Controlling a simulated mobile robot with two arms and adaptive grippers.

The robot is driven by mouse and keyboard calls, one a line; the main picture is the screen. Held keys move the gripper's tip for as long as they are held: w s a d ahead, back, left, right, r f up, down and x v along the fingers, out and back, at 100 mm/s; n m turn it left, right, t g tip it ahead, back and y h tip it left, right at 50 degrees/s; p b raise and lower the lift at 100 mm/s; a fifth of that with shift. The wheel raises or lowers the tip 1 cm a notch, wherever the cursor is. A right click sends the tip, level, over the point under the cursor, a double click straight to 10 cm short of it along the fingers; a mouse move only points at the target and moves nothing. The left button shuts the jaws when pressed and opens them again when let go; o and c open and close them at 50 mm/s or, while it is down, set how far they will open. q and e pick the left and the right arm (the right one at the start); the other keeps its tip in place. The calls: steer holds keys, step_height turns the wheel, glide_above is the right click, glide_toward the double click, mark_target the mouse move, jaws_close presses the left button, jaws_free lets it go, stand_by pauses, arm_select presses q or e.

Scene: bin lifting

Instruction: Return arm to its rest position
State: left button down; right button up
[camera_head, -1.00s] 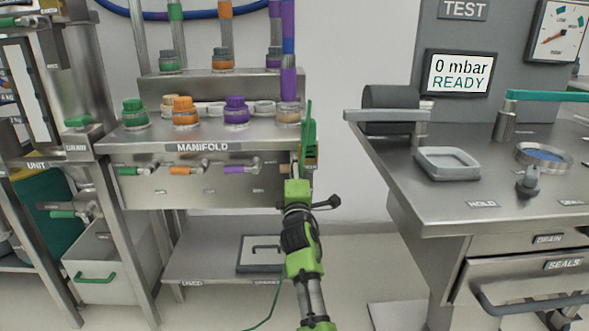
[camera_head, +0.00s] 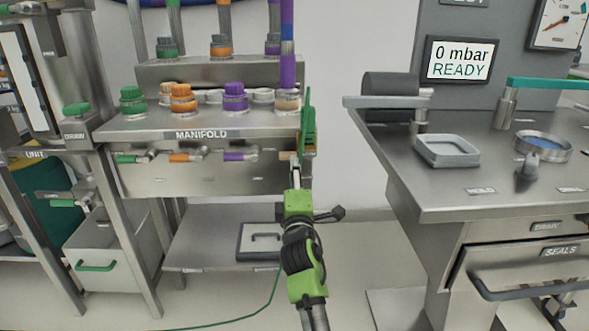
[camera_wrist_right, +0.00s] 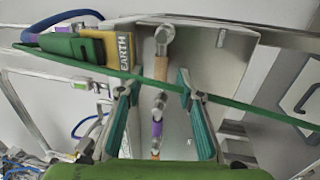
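My right gripper (camera_head: 295,172) reaches up from the bottom middle in the head view, just in front of the right end of the manifold bench (camera_head: 160,134). In the right wrist view its two teal fingers are spread apart (camera_wrist_right: 157,84), with nothing clearly gripped between them. A green clamp with a yellow EARTH label (camera_wrist_right: 90,48) sits at the bench's right end; it also shows in the head view (camera_head: 308,125). A thin green cable (camera_wrist_right: 225,102) crosses the wrist view near the fingertips; whether it touches them I cannot tell. My left gripper is out of view.
Valve handles (camera_head: 182,157) stick out along the bench front. A steel test bench (camera_head: 440,200) stands on the right with a grey tray (camera_head: 447,150). A lower shelf (camera_head: 205,250) lies below the manifold. The green cable trails over the floor (camera_head: 235,318). Floor between benches is clear.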

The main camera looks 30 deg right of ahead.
stand_by(0.4)
